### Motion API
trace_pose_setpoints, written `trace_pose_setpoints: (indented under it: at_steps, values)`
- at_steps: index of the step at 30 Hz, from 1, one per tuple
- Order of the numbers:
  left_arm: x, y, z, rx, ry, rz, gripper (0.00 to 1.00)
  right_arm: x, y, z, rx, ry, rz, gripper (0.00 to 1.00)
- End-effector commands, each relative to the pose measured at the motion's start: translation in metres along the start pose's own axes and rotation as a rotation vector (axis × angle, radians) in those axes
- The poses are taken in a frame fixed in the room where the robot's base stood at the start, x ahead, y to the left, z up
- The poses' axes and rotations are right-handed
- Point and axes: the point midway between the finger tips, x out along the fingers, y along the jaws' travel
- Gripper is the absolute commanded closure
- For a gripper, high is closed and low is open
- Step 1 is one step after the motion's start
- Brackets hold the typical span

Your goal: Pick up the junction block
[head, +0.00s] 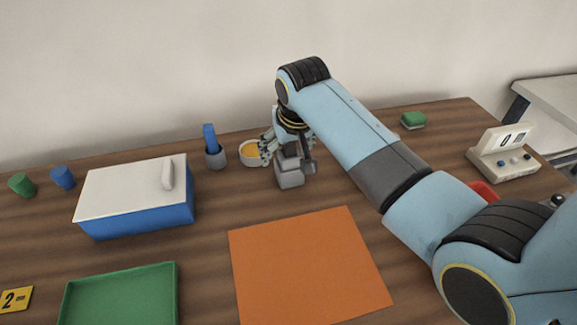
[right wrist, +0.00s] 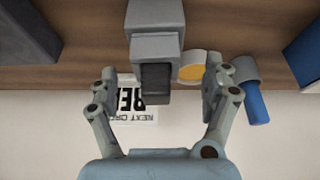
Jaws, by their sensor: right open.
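The junction block, a grey block (head: 290,172), stands on the wooden table behind the orange mat. In the right wrist view the grey block (right wrist: 155,18) enters from the top, with a darker, narrower part (right wrist: 156,82) pointing down the picture. My right gripper (head: 288,155) is over the block in the head view. Its fingers (right wrist: 162,82) are open on either side of the darker part, with a visible gap on both sides. The block's upper part is partly hidden by the gripper in the head view. My left gripper is not in view.
A blue box with white lid (head: 120,190) is farther left. The orange mat (head: 305,265) in front is bare.

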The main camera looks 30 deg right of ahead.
Motion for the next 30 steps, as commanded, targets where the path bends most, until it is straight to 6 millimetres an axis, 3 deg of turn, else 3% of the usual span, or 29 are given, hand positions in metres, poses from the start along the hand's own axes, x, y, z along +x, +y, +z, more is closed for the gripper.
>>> trace_pose_setpoints:
  at_steps: [6,14,30]
  values:
    - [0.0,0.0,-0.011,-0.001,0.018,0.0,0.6,0.029,0.003,0.001,0.0,-0.001,0.0,0.17]
    - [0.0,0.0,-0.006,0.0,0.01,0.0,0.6,0.032,0.003,0.001,0.0,0.0,0.0,0.17]
    - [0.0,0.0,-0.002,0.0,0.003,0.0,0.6,0.032,0.003,0.002,0.0,-0.001,0.0,0.87]
